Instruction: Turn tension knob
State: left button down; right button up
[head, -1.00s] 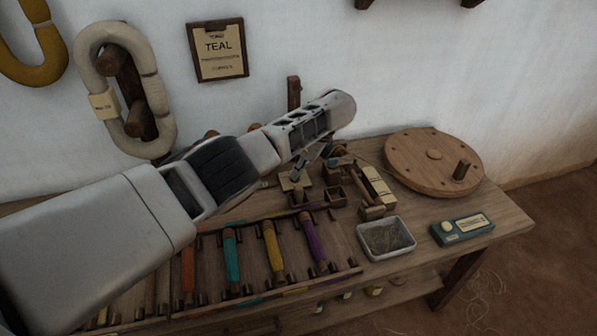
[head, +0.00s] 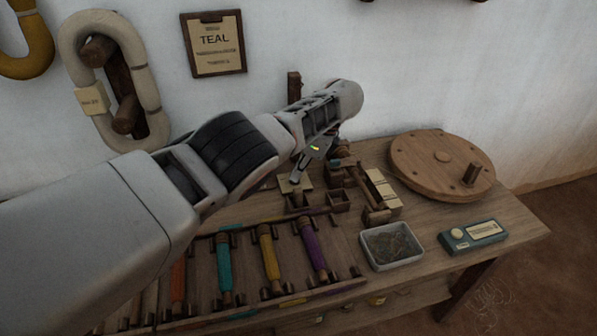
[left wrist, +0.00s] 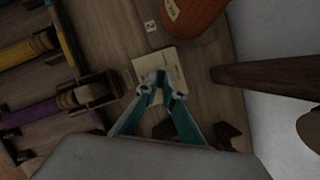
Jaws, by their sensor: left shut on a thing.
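My left gripper (head: 298,174) reaches down over the back middle of the bench, beside a small wooden winder stand. In the left wrist view my left gripper (left wrist: 163,80) has its teal-sided fingers drawn together at the tips, over a cream plate (left wrist: 155,65). The cream plate also shows under the fingers in the head view (head: 290,187). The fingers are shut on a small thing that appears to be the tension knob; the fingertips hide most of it. My right gripper is in neither view.
A rack with teal (head: 224,268), yellow (head: 270,252) and purple (head: 313,248) bobbins lies in front. A grey tray (head: 391,246), a teal box (head: 473,237) and a round wooden wheel (head: 440,165) stand to the right. A TEAL card (head: 214,45) hangs on the wall.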

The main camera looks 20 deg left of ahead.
pick_arm(q)
jog(key=shift+s+f, duration=0.15)
jog(key=shift+f, duration=0.25)
jog(key=c, duration=2.2)
grip_release()
jog(key=shift+r, duration=0.15)
jog(key=shift+r, duration=0.1)
